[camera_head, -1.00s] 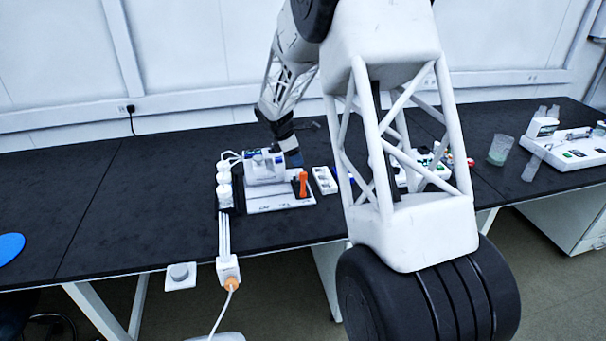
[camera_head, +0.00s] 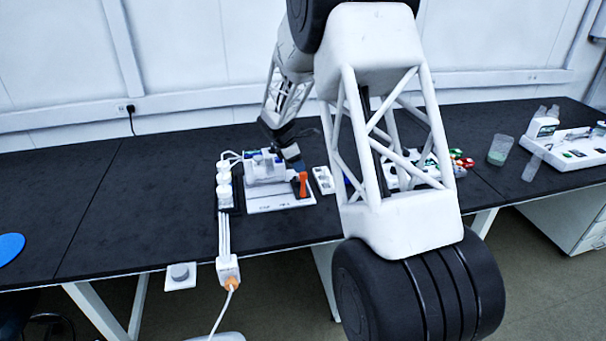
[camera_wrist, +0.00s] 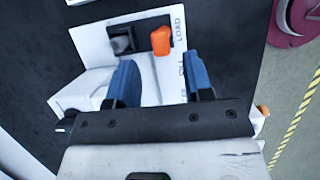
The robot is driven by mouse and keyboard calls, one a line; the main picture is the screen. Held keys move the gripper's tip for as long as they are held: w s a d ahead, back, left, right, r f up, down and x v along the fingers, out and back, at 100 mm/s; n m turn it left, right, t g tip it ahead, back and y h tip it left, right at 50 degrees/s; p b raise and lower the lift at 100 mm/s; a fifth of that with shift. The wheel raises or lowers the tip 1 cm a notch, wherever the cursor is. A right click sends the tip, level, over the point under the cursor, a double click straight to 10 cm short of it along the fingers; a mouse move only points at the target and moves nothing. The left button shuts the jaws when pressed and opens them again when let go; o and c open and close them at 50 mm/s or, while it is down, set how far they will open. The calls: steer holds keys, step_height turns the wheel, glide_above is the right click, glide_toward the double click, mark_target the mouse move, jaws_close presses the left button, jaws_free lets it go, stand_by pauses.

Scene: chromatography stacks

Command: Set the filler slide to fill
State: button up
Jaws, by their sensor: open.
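The filler slide's orange handle (camera_wrist: 161,40) shows in the wrist view beside the printed word LOAD; a second word, partly hidden by a finger, looks like FILL. In the head view the orange handle (camera_head: 303,180) stands upright at the right of a white device base (camera_head: 280,206). My gripper (camera_wrist: 160,74) is open, with its two blue fingers apart and nothing between the tips. The handle lies just beyond the tips, roughly in line with the gap. In the head view my gripper (camera_head: 292,157) is above the device, close behind the handle.
A dark square fitting (camera_wrist: 122,40) sits left of the handle. A white button box (camera_head: 181,274) is at the front edge.

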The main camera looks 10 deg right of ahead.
mark_target(303, 173)
steer(key=shift+x, duration=2.7)
jaws_close()
